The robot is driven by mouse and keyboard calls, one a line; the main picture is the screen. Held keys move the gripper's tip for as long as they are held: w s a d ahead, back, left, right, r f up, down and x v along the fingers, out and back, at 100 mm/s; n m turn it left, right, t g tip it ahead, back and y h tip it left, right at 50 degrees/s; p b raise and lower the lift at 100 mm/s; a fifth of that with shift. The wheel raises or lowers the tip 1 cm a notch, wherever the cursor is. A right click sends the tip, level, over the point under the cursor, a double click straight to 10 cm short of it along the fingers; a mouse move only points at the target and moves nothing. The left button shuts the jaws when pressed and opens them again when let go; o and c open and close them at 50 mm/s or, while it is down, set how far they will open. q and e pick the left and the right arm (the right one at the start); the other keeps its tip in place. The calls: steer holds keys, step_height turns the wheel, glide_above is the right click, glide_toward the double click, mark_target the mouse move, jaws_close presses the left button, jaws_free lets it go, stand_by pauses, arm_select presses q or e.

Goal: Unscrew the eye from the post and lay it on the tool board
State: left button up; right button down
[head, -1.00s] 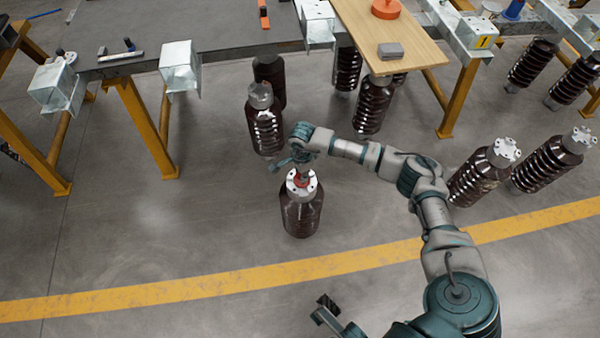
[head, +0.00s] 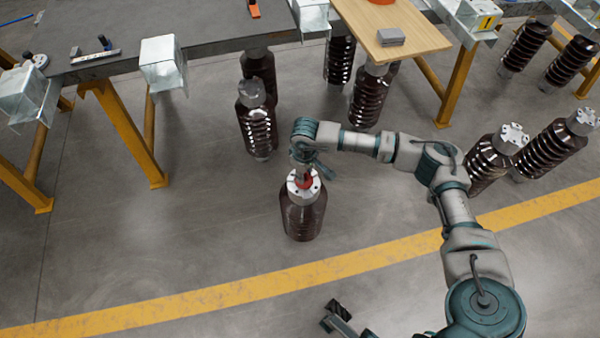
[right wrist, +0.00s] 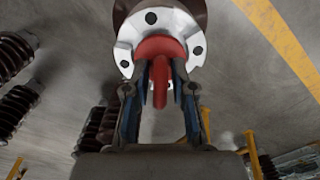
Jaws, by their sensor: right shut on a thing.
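The post is a dark brown ribbed insulator (head: 302,218) standing upright on the floor, with a pale metal cap with holes. The red eye (right wrist: 160,88) sits at the centre of the cap in the right wrist view; its red also shows in the head view. My right gripper (right wrist: 160,82) is shut on the eye from above, a finger on each side. A wooden board (head: 428,38), perhaps the tool board, lies at the top right. Part of my left gripper (head: 338,318) shows at the bottom edge; its jaw gap is unclear.
A grey table (head: 200,22) with yellow legs stands at the back left. A grey box (head: 390,36) and an orange item lie on the wooden board. Other brown insulators (head: 258,125) stand behind and to the right. The floor left of the post is clear.

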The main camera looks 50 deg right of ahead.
steer(key=shift+f, duration=0.15)
steer(key=c, duration=0.9)
jaws_free()
steer(key=shift+d, duration=0.1)
steer(key=shift+r, duration=0.25)
step_height(320, 180, up, 11)
steer(key=shift+r, duration=0.2)
